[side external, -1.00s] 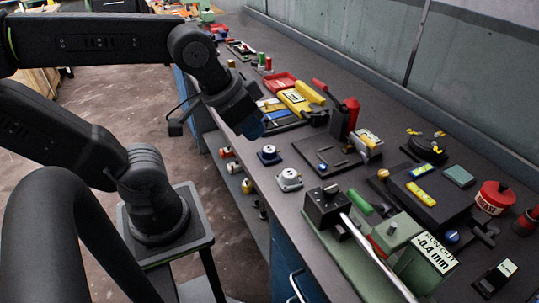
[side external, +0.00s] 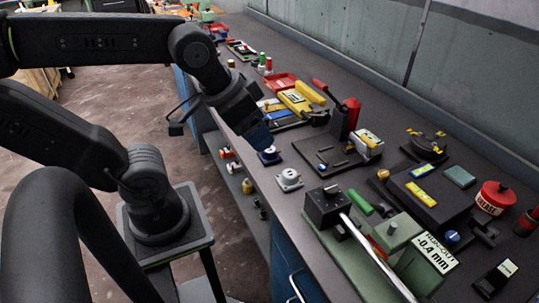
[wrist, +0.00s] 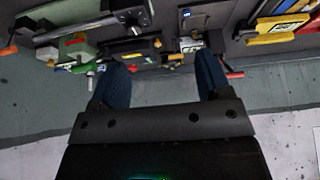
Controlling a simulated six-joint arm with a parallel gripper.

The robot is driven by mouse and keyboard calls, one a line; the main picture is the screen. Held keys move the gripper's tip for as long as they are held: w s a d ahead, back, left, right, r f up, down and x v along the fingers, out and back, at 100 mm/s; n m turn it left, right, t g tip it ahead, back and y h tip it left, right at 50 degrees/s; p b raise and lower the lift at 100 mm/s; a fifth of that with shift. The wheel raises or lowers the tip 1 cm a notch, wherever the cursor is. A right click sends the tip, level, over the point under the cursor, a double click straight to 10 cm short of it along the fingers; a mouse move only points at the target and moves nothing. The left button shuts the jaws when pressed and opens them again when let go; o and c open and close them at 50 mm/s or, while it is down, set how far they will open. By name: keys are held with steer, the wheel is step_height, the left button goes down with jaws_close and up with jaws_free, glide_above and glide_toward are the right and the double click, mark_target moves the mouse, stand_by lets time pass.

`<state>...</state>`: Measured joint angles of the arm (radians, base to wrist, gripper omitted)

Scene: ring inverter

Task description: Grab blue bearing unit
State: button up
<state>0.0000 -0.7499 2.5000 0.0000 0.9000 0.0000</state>
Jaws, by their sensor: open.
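The blue bearing unit (side external: 269,157) has a blue base and a pale round top. It sits on the dark bench near its front edge in the side view, its upper part partly covered by my gripper. My gripper (side external: 260,140), with dark blue fingers, hangs just above and behind it in the picture; I cannot tell whether they touch. In the wrist view my gripper (wrist: 160,68) is open, with two fingers wide apart and nothing between them. I cannot make out the blue unit for sure in the wrist view.
A grey bearing unit (side external: 289,180) sits close by toward the camera. A black plate (side external: 325,158) with small pins lies to the right. A yellow tool (side external: 298,100) and red tray (side external: 281,82) lie farther back. A green run-out fixture (side external: 385,235) fills the near bench.

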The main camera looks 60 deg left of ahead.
steer(key=o, duration=0.4)
steer(key=shift+a, duration=0.1)
steer(key=m+g+y, duration=0.3)
steer(key=m+g, duration=0.3)
steer(key=m, duration=1)
glide_above(269, 149)
steer(key=f, duration=1.7)
steer(key=shift+w+d, duration=0.1)
steer(key=shift+d, duration=0.3)
steer(key=x, duration=0.4)
steer(key=shift+d+f, duration=0.3)
steer(key=shift+f, duration=0.1)
steer(key=shift+a+f, duration=0.15)
steer(key=shift+f, duration=0.4)
